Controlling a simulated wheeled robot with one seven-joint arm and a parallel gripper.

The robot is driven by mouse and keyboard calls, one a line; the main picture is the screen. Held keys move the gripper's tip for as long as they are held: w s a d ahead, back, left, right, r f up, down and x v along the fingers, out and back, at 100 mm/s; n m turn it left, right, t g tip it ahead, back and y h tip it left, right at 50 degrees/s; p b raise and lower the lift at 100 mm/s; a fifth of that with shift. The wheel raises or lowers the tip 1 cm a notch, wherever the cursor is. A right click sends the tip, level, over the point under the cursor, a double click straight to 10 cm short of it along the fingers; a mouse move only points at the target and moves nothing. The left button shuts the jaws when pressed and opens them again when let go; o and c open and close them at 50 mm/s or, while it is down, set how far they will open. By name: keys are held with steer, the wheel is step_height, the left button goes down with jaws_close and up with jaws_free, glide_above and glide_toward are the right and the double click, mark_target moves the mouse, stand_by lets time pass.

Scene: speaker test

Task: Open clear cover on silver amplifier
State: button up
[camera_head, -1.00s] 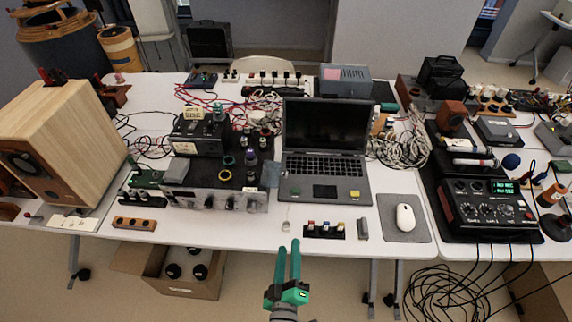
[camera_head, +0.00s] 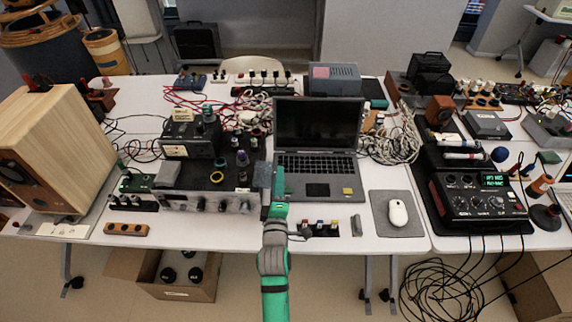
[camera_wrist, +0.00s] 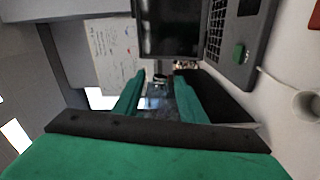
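The silver amplifier (camera_head: 206,202) stands at the front of the table, left of the laptop, with knobs along its front. A clear, bluish cover (camera_head: 262,174) shows at its right end, partly hidden by my gripper. My gripper (camera_head: 273,168) is raised at that right end, between the amplifier and the laptop. In the wrist view, my gripper's green fingers (camera_wrist: 158,80) stand apart. A see-through bluish surface (camera_wrist: 157,97) shows in the gap between them; whether they touch it I cannot tell.
The open laptop (camera_head: 317,165) is close on the right of my gripper. A small black strip with coloured parts (camera_head: 319,229) lies in front of it. A mouse (camera_head: 398,212) is further right. A black device (camera_head: 212,176) with loose rings sits on the amplifier.

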steer(key=w, duration=0.7)
jaws_close()
